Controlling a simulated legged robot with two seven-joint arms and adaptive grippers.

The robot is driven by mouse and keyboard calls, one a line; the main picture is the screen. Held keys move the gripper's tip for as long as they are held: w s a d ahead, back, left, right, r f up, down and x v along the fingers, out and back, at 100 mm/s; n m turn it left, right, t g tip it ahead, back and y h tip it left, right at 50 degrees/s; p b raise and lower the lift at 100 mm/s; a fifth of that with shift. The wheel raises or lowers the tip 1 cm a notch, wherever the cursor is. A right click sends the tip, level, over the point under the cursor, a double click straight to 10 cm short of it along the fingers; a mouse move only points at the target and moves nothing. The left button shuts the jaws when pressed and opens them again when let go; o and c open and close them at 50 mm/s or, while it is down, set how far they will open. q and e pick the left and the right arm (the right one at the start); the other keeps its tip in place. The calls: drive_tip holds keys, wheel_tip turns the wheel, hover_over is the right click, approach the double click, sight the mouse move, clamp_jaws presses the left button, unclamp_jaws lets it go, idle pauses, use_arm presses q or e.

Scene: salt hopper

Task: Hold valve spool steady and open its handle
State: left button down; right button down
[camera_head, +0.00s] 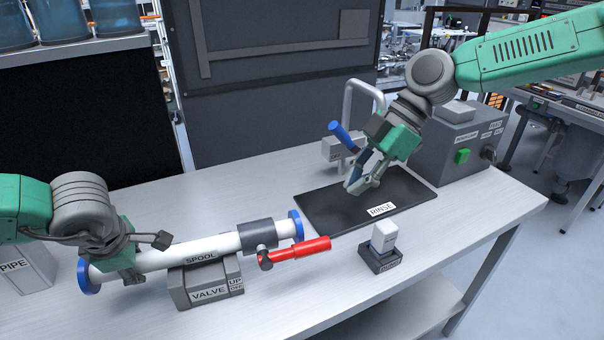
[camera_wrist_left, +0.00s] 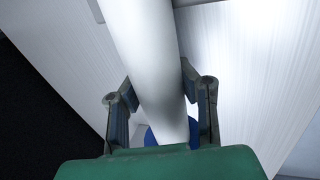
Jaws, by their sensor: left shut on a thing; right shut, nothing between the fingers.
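The valve spool (camera_head: 213,247) is a white pipe with blue end flanges and a dark grey valve body. It lies across a grey cradle block (camera_head: 205,285) labelled VALVE. Its red handle (camera_head: 300,249) points to the right, roughly along the pipe. My left gripper (camera_head: 150,258) is shut on the white pipe near its left end; the left wrist view shows the two fingers (camera_wrist_left: 160,98) on either side of the pipe. My right gripper (camera_head: 361,184) is shut and empty above the black RINSE mat, apart from the handle, to its upper right.
A black RINSE mat (camera_head: 330,210) lies at the back right, with a faucet and blue lever (camera_head: 343,134) behind it. A grey box with a green button (camera_head: 462,156) stands at the right. A small white block on a dark base (camera_head: 384,236) stands right of the handle.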

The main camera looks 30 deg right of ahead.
drive_tip(key=shift+d+r, duration=0.4)
use_arm(q)
drive_tip(key=c, duration=1.2)
unclamp_jaws()
drive_tip(key=shift+o, duration=0.2)
drive_tip(key=v, duration=1.1)
drive_tip(key=shift+r, duration=0.35)
drive_tip(key=shift+s, duration=0.15)
use_arm(e)
drive_tip(key=shift+s, duration=0.1)
